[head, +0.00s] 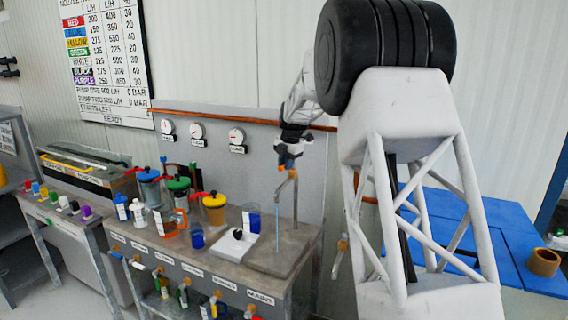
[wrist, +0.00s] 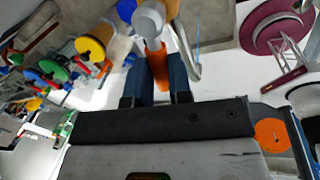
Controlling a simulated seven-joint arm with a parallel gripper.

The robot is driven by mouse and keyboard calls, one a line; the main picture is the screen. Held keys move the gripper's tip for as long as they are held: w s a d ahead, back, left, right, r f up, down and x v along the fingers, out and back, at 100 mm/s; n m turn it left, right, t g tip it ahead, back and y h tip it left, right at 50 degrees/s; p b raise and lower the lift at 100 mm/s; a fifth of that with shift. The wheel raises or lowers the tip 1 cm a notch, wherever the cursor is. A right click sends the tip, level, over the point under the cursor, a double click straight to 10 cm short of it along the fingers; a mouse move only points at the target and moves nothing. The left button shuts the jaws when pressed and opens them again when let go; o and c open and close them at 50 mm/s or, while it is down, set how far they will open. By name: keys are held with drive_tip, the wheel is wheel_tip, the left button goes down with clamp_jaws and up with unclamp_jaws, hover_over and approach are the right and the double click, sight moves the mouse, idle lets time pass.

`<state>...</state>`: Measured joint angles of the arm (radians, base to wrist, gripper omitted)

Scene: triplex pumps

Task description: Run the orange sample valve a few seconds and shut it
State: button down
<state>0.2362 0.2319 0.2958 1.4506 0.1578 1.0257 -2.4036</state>
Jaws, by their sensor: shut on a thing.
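The orange sample valve handle (head: 281,168) sits on a brass-coloured tap pipe (head: 294,205) at the right end of the grey bench. My gripper (head: 289,159) reaches it from above. In the wrist view my gripper's two blue fingers (wrist: 160,82) are shut on the orange handle (wrist: 158,66), one on each side, below the rounded tap body (wrist: 149,20). A thin blue stream of water (head: 278,235) falls from the spout to the bench end. The stream also shows in the wrist view (wrist: 197,32). Part of the handle is hidden by the fingers in the head view.
The grey bench (head: 225,253) holds several colour-lidded pots, a yellow-lidded one (head: 214,208) among them, a blue cup (head: 197,238) and a white block (head: 232,246). Gauges (head: 236,136) and a copper pipe (head: 245,119) are on the wall behind. A blue surface (head: 535,272) lies right.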

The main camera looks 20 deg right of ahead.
drive_tip(key=shift+s+d+n, duration=0.1)
drive_tip(key=shift+s+n, duration=0.05)
drive_tip(key=shift+n, duration=0.35)
drive_tip(key=c, duration=1)
unclamp_jaws()
drive_tip(key=shift+c, duration=0.2)
drive_tip(key=shift+r, duration=0.1)
wheel_tip(320, 180, up, 7)
drive_tip(key=s+d, duration=0.1)
drive_tip(key=shift+s+r, duration=0.15)
drive_tip(key=shift+r, duration=0.05)
